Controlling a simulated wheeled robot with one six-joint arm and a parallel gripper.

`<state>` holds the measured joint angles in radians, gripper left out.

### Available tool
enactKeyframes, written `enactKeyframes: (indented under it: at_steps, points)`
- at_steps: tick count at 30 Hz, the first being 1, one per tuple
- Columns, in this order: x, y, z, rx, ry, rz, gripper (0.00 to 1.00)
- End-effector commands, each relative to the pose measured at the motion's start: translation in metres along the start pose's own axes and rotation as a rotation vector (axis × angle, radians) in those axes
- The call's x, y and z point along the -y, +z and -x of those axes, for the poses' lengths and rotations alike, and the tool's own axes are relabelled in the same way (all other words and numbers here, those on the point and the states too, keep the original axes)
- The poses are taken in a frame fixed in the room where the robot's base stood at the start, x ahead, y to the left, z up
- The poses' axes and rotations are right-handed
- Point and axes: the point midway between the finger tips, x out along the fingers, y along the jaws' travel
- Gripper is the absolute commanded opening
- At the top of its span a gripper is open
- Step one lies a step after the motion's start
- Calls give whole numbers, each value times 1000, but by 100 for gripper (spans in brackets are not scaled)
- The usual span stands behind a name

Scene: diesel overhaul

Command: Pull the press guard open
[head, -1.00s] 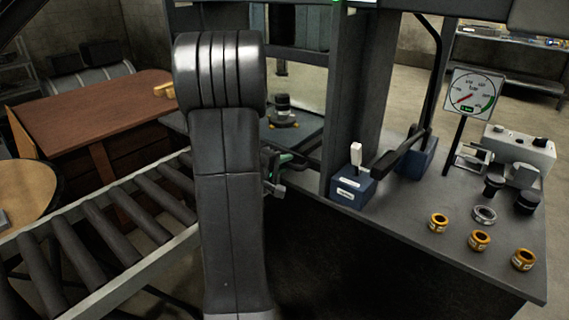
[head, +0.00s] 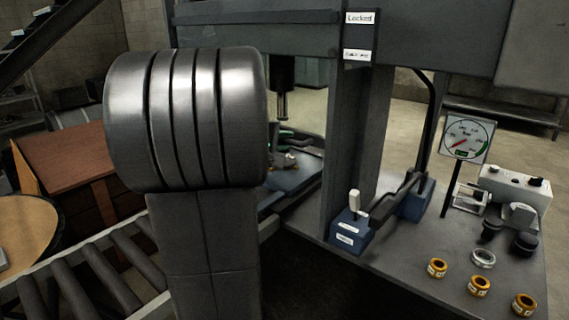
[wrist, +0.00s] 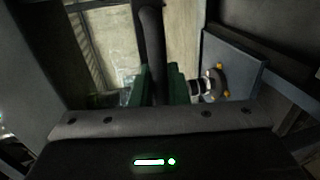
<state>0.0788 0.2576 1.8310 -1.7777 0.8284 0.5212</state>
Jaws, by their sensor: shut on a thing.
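In the wrist view, my gripper (wrist: 159,88) has its green fingers on both sides of a dark round upright bar (wrist: 151,38), shut on it. The bar looks like the press guard's handle. In the head view, my dark arm stands in front and hides the gripper and the bar. The press frame (head: 342,130) stands behind, with a dark ram (head: 283,80) hanging over its bed. A label reading "Locked" (head: 360,18) is on the upper beam. I cannot clearly make out the guard panel or how far open it is.
On the right, the bench holds a blue lever box (head: 349,232), a pressure gauge (head: 467,137), a grey control box (head: 516,185) and several brass rings (head: 479,286).

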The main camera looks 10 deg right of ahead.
Motion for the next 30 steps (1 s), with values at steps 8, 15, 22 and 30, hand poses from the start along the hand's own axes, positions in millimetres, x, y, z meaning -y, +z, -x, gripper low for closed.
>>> enactKeyframes:
  at_steps: [8, 15, 22, 30]
  points:
    - [-50, 0, 10, 1, 3, -2, 0]
    - [-59, 0, 12, 1, 2, 0, 0]
    - [-59, 0, 12, 1, 2, 0, 0]
    - [-58, 0, 12, 1, 1, 0, 33]
